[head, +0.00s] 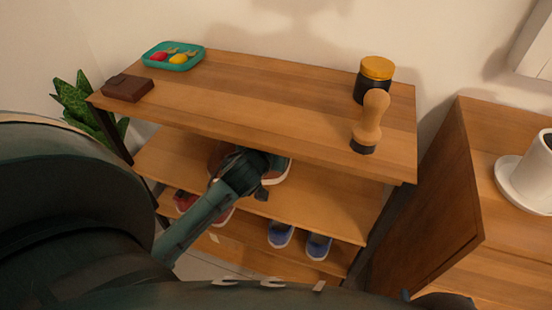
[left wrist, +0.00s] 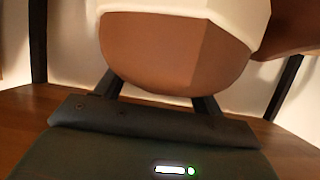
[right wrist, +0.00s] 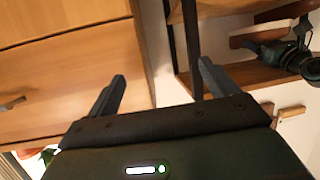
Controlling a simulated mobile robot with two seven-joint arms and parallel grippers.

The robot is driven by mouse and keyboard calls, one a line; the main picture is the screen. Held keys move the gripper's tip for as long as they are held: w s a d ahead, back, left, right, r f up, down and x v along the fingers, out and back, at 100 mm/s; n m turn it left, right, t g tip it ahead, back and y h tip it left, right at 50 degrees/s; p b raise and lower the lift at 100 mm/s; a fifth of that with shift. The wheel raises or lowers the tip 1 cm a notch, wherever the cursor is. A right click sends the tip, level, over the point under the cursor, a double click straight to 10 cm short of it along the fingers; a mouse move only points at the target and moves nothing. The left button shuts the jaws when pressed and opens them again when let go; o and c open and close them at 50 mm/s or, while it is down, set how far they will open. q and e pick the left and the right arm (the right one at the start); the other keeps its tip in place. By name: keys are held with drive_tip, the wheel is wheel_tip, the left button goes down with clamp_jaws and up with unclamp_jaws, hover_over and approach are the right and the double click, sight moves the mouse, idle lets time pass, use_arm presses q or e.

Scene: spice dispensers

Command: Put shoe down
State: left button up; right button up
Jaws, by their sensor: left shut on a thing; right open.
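A brown shoe with a white sole (left wrist: 175,55) fills the top of the left wrist view, between the fingers of my left gripper (left wrist: 160,95). In the head view my left gripper (head: 258,168) reaches in over the middle shelf (head: 335,200). A brown shoe with a pale sole (head: 279,172) shows just right of it, and more brown (head: 216,157) shows to its left, partly hidden. I cannot tell whether the held shoe touches the shelf. My right gripper (right wrist: 160,85) is open and empty in the right wrist view.
Red shoes (head: 185,201) and blue shoes (head: 280,235) stand on the lower shelf. The top board (head: 270,100) overhangs the middle shelf; it bears a teal tray (head: 172,67), brown box (head: 128,88), jar (head: 374,80) and wooden grinder (head: 370,120). A cabinet (head: 440,200) stands right.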

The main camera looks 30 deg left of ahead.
use_arm(q)
wheel_tip(320, 180, down, 2)
drive_tip(key=shift+w+f+b, duration=0.15)
drive_tip(key=shift+f+b, duration=0.05)
drive_tip(key=shift+b, duration=0.3)
wheel_tip(320, 180, down, 4)
drive_tip(key=shift+f+b, duration=0.1)
drive_tip(key=shift+b, duration=0.9)
drive_tip(key=shift+w+a+f, duration=0.1)
drive_tip(key=shift+w+f, duration=0.1)
drive_tip(key=shift+w, duration=0.2)
use_arm(e)
drive_tip(key=shift+w+a+f+n+t+y, duration=0.4)
drive_tip(key=shift+w+f+n+t, duration=0.15)
drive_tip(key=shift+t, duration=0.35)
use_arm(q)
drive_tip(key=o, duration=1.2)
drive_tip(key=shift+f, duration=0.1)
drive_tip(key=shift+c, duration=0.2)
use_arm(e)
drive_tip(key=shift+r, duration=0.1)
